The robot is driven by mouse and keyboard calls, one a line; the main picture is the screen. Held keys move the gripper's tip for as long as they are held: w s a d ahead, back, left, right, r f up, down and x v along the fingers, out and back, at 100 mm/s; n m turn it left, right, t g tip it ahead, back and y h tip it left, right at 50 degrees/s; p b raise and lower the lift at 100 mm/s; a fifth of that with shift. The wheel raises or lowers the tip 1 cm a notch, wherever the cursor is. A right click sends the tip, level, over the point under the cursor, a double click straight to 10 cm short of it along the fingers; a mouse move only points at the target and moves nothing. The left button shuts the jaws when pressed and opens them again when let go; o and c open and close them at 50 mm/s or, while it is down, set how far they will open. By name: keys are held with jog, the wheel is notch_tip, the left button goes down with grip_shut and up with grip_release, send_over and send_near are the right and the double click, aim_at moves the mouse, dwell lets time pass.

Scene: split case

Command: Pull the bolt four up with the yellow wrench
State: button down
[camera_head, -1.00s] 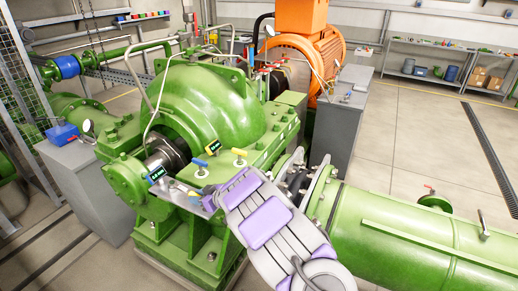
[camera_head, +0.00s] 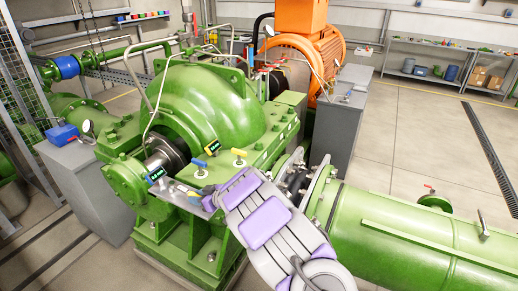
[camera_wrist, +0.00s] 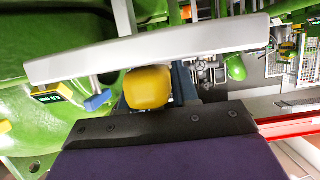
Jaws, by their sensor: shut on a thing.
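My gripper (camera_head: 207,200) is over the grey shelf plate at the front of the green pump casing (camera_head: 208,95). In the wrist view my gripper (camera_wrist: 150,88) is shut on a rounded yellow piece (camera_wrist: 147,88), which looks like part of the yellow wrench. It sits between the pale bar and the dark pad. The rest of the wrench is hidden in the wrist view, and I cannot make it out in the head view. Several bolts line the casing flange, but I cannot tell which one is bolt four.
A green pipe (camera_head: 420,235) runs to the right. A grey cabinet (camera_head: 85,180) is at left. The floor at back right is clear.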

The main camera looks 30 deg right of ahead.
jog(key=shift+r+p, duration=3.1)
jog(key=shift+p, duration=0.15)
jog(key=shift+f, duration=0.1)
